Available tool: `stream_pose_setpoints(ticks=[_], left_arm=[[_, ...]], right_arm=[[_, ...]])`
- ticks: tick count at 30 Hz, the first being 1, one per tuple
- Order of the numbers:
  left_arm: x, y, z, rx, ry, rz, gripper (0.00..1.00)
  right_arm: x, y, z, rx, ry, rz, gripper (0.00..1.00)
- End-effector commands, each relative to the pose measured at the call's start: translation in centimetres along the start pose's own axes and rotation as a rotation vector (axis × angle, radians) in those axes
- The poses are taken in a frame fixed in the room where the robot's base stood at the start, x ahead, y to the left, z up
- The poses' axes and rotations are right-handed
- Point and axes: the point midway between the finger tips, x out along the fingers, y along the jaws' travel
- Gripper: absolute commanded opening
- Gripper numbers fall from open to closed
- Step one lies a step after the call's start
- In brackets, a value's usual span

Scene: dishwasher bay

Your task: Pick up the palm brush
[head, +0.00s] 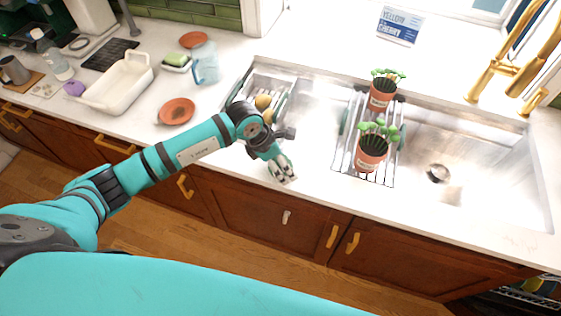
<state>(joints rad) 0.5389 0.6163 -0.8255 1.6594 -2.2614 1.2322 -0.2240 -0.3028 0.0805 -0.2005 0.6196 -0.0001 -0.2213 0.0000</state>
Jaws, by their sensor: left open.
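I cannot tell for sure which item is the palm brush. A small tan rounded item (263,102) lies in the rack at the left end of the sink, partly hidden by my left arm. A small round purple item (74,88) sits on the counter at the far left, beside the white tub. My left gripper (284,175) is open and empty over the front counter edge, pointing down. It is apart from both items. My right gripper is not in view.
The sink (460,150) holds a wire rack with two terracotta pots (371,156) of green-topped stems. A white tub (122,84), orange-brown plate (177,111), clear blue jug (205,65) and green-topped block (177,60) stand on the left counter. A gold faucet (495,70) rises behind.

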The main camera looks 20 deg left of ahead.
Motion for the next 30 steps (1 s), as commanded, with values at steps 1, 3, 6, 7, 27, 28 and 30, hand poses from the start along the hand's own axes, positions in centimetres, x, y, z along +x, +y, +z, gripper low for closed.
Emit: stream_pose_setpoints(ticks=[1, 3, 6, 7, 27, 28, 30], left_arm=[[0.04, 0.01, -0.03, 0.000, 0.000, 0.000, 0.91], [0.03, 0.01, -0.04, 0.000, 0.000, 0.000, 0.91], [0.01, 0.02, -0.05, -0.001, 0.000, 0.000, 0.82], [0.01, 0.02, -0.04, -0.001, 0.000, 0.000, 0.78], [-0.17, 0.08, 0.05, -0.001, -0.001, 0.001, 0.28], [-0.25, 0.10, 0.09, -0.001, -0.001, 0.001, 0.28], [-0.56, 0.13, 0.23, -0.001, -0.002, 0.002, 0.28]], right_arm=[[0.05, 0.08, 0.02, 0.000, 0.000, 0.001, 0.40], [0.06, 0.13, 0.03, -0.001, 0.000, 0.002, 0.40], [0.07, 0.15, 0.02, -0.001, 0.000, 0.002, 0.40], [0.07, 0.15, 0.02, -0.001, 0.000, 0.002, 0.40], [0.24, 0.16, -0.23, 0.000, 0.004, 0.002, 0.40], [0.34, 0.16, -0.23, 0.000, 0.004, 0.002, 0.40], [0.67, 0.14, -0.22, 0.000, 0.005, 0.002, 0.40]])
